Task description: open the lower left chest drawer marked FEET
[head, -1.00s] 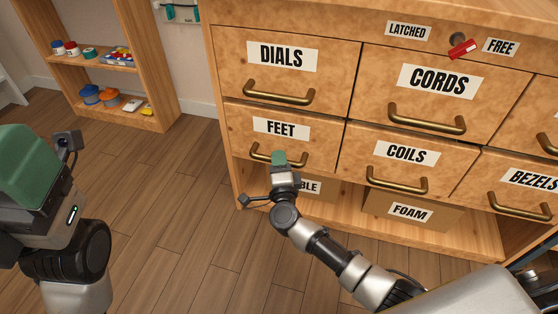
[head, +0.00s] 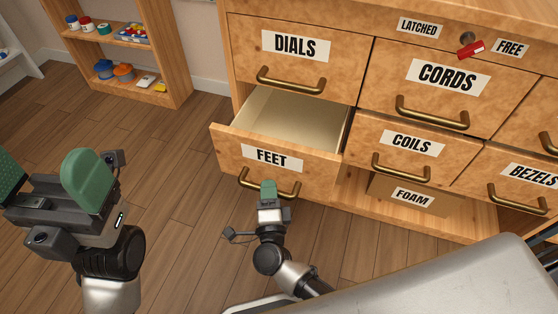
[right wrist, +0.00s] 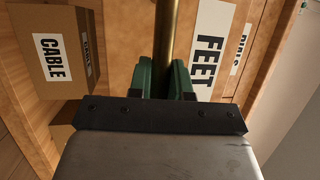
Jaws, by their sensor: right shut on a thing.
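The FEET drawer (head: 230,150) is pulled well out of the chest in the head view, and its pale inside (head: 285,120) looks empty where it shows. My right gripper (head: 268,190) is shut on the drawer's brass handle (head: 285,192). In the right wrist view the green fingers of my right gripper (right wrist: 160,80) close around the handle (right wrist: 166,40), beside the FEET label (right wrist: 210,48). My left gripper (head: 85,180) is at the left of the head view, away from the chest. Its green finger pads show, but the gap between them is unclear.
The DIALS drawer (head: 340,75), CORDS drawer (head: 400,85) and COILS drawer (head: 365,135) are shut. A FOAM box (head: 440,207) and a CABLE box (right wrist: 50,85) stand below. A small shelf (head: 180,60) is at the left.

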